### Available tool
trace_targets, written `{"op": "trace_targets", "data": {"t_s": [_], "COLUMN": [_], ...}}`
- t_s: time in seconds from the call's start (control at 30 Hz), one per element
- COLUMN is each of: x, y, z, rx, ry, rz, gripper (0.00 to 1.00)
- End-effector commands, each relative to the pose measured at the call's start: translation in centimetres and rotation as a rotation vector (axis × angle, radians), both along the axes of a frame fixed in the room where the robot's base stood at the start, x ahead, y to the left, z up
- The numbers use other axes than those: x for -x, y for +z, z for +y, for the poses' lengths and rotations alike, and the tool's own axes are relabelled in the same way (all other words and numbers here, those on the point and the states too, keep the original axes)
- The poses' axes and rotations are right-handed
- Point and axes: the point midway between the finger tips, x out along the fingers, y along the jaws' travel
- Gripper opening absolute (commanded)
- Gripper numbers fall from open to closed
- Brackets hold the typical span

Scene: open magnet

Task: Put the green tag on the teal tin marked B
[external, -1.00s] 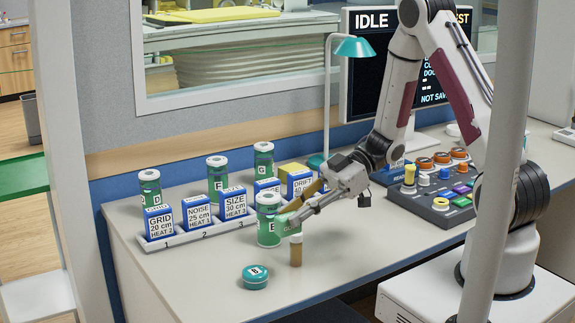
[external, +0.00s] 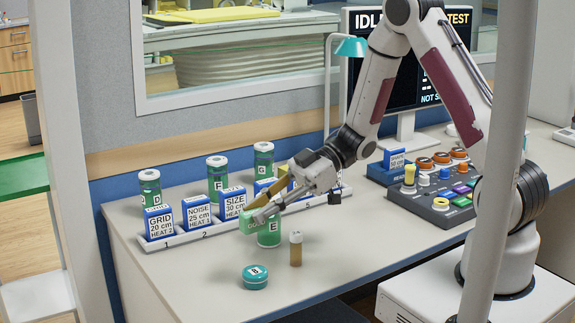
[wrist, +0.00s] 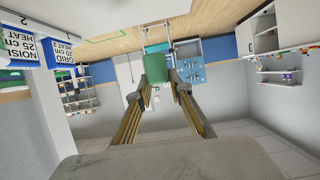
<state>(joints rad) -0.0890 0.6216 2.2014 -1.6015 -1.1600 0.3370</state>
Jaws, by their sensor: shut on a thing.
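My gripper (external: 258,212) is shut on the green tag (external: 248,224), a small green plate with pale lettering partly hidden by the fingers. In the wrist view the tag (wrist: 156,68) shows between the fingertips. The gripper holds it up, in front of the green canister marked E (external: 269,238) in the picture; whether they touch I cannot tell. The round, low teal tin marked B (external: 256,281) lies on the table near the front edge, below the tag in the external view. Nothing rests on its lid.
A button console (external: 440,207) is to the right. The table is clear left of the tin.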

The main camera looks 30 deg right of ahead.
Motion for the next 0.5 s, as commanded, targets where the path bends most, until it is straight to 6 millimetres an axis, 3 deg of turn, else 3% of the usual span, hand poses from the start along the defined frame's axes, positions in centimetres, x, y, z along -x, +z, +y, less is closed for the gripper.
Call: {"op": "trace_targets", "data": {"t_s": [0.27, 0.5], "x": [0.0, 0.1], "y": [-0.7, -3.1], "z": [0.0, 0.0], "rx": [0.000, 0.000], "ry": [0.000, 0.000], "rz": [0.003, 0.004], "gripper": [0.00, 0.00]}}
